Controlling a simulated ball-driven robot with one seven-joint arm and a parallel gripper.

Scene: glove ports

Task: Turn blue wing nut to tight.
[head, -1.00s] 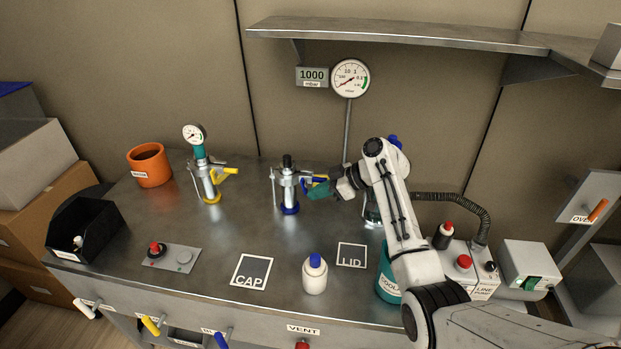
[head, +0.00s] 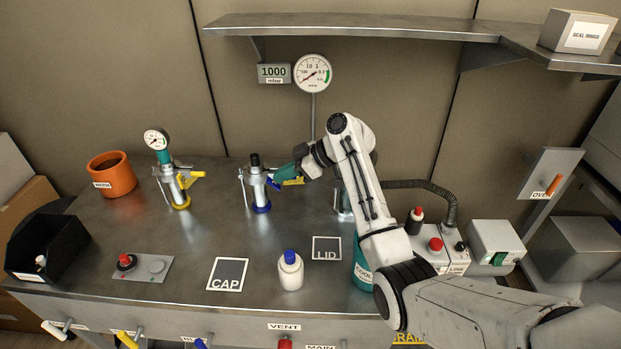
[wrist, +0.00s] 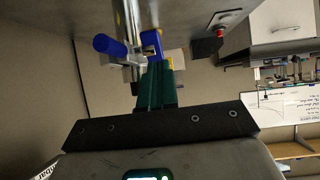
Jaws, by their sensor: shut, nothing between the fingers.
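The blue wing nut (head: 273,185) sits on the right side of a silver fitting (head: 256,185) with a blue base ring, partly hidden by my gripper. In the wrist view a blue lobe (wrist: 110,45) and a blue block (wrist: 151,43) show just beyond my fingertips; I take these to be parts of the wing nut. My gripper (head: 281,177) is shut and empty, with its teal fingers close to the blue part. In the wrist view the fingertips (wrist: 153,64) are right by the block; I cannot tell whether they touch it.
A similar fitting with a gauge and yellow handle (head: 190,175) stands to the left. A white bottle with a blue cap (head: 290,270) stands in front. The bench between them is mostly clear.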

